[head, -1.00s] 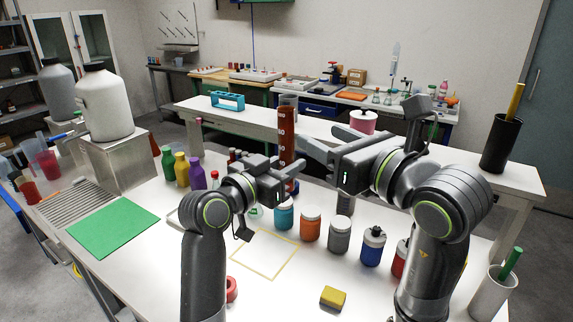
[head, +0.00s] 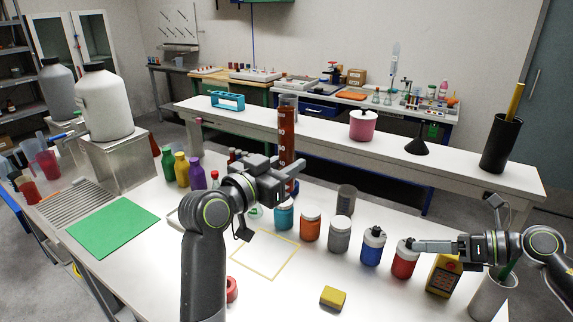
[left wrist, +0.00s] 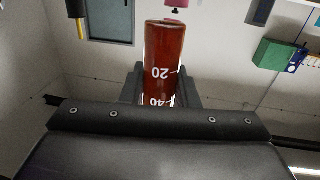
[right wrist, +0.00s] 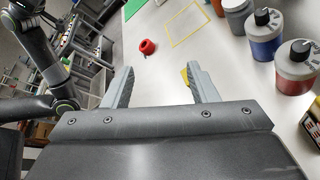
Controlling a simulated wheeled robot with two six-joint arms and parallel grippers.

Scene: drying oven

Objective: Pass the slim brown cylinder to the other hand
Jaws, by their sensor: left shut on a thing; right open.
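My right gripper (head: 416,246) is at the right side of the table near the red-labelled bottle. In the right wrist view its fingers (right wrist: 160,88) are spread apart with nothing between them.
A row of jars, including an orange one (head: 310,224), a grey one (head: 339,236) and a blue bottle (head: 373,247), stands mid-table. A yellow block (head: 333,297) lies in front. A yellow meter (head: 443,277) and white cup (head: 490,295) stand right. The yellow-outlined square (head: 264,254) is bare.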

